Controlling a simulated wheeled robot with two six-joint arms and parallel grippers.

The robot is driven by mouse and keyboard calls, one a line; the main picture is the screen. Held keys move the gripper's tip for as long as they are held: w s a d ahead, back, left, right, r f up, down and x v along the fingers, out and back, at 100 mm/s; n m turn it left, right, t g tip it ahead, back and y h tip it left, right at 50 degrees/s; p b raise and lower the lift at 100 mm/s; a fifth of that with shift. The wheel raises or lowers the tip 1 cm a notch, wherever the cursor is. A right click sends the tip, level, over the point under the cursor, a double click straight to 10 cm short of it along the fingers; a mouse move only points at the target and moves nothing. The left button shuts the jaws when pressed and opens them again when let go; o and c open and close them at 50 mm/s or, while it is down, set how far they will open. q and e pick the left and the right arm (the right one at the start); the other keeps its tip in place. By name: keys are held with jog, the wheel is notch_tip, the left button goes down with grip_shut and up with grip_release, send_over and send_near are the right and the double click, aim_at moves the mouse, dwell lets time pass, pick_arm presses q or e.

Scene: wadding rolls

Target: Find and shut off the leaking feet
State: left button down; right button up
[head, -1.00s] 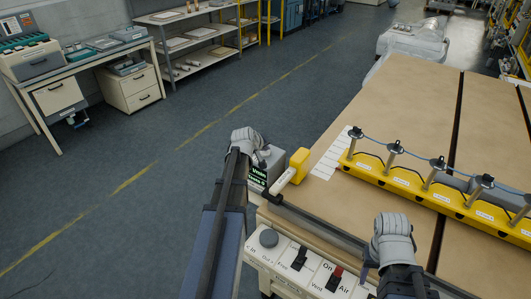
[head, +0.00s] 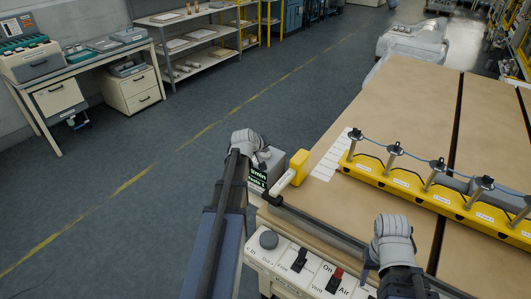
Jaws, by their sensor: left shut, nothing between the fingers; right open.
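A yellow beam (head: 425,187) lies across the brown table at the right. It carries several upright metal feet with black caps, such as the leftmost foot (head: 353,140) and a middle foot (head: 434,172), joined by a thin blue line. White labels sit on the beam's front. Whether any foot leaks cannot be seen. My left gripper (head: 249,143) is shut and empty, left of the table by a grey box with a green-lit display (head: 256,180). My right gripper (head: 391,236) is open and empty above the table's front edge, in front of the beam.
Open floor (head: 110,215) is at left.

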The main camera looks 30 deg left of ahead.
aim_at(265, 155)
pick_arm(q)
jog(key=shift+r+p, duration=0.45)
jog(key=shift+r, duration=0.15)
jog(key=shift+r, duration=0.1)
notch_tip(265, 155, up, 5)
jog(key=p, duration=0.5)
dwell(0.5)
